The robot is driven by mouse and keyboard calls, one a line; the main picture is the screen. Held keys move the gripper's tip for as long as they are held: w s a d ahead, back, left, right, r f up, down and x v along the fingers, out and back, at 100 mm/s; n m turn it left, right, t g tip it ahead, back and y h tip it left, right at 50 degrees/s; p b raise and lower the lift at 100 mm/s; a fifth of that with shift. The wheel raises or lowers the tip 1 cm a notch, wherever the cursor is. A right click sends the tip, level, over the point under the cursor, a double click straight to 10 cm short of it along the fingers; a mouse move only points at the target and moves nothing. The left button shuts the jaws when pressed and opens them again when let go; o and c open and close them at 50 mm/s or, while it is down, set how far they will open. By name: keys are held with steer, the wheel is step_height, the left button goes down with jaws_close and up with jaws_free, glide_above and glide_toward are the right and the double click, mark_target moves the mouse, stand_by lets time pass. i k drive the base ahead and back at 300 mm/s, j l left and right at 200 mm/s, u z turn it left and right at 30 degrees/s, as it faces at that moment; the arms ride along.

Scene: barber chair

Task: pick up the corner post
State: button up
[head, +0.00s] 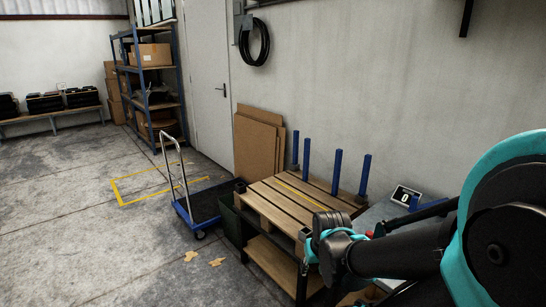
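Another blue bar (430,211) lies on the grey surface at the right, partly hidden by my arm. I cannot tell which of these is the corner post. My arm enters from the right, and its end with my gripper (316,242) is over the right front of the slatted top. The fingers are not clear, and I see no post held there.
The slatted wooden top (280,196) has a lower shelf. A small sign reading 0 (405,196) stands on the grey surface (375,217). Brown boards (256,146) lean on the wall. A blue trolley (205,202) stands left; open floor lies beyond it.

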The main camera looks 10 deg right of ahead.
mark_target(338, 160)
steer(key=i+j+z, duration=0.3)
steer(key=i+z, duration=0.15)
steer(key=i+j+z, duration=0.45)
steer(key=k+j+z, duration=0.1)
steer(key=j, duration=0.3)
steer(key=k+j, duration=0.1)
steer(key=j, duration=0.35)
steer(key=j+z, duration=0.25)
steer(key=j, duration=0.4)
steer(key=j+z, duration=0.3)
steer(key=j, duration=0.35)
steer(key=i, duration=0.05)
